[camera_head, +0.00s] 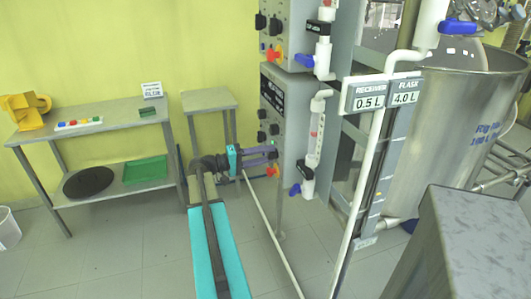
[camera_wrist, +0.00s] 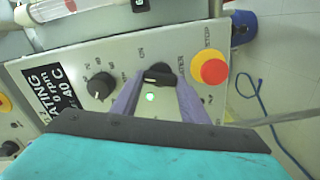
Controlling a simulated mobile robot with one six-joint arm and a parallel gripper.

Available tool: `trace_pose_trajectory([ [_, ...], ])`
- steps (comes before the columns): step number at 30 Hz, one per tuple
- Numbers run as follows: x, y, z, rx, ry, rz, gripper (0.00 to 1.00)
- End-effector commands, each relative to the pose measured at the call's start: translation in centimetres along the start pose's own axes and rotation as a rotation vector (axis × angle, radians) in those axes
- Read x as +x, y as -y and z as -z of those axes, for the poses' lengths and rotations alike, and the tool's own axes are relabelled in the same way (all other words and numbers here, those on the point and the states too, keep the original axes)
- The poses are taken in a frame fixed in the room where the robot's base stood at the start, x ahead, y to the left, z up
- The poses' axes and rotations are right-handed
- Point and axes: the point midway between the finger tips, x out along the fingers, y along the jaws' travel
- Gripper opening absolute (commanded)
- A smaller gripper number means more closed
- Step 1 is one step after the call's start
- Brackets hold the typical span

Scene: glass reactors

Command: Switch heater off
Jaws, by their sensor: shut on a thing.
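The heater's black rotary switch (camera_wrist: 157,75) sits on the grey control panel (camera_wrist: 120,60) in the wrist view, beside printed lettering that includes "ON". My gripper (camera_wrist: 158,83) has its two purple fingers on either side of this switch and is shut on it. A small pale green light (camera_wrist: 150,97) glows just below the switch, between the fingers. In the head view my gripper (camera_head: 272,154) reaches right to the lower control box (camera_head: 286,110); the switch there is hidden by the fingers.
A red and yellow emergency button (camera_wrist: 209,69) sits close right of the fingers. A black dial (camera_wrist: 101,86) is to the left. In the head view a glass tube with valves (camera_head: 315,135) stands right of the box, and a metal shelf (camera_head: 105,112) stands left.

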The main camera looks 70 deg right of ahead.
Motion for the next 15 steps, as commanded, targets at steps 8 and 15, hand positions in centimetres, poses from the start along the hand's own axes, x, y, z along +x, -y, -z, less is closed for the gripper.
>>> trace_pose_trajectory([
  [8, -0.07, -0.03, 0.14, -0.208, -0.002, 0.002, 0.18],
  [15, -0.09, 0.07, 0.12, -0.302, -0.003, 0.001, 0.18],
])
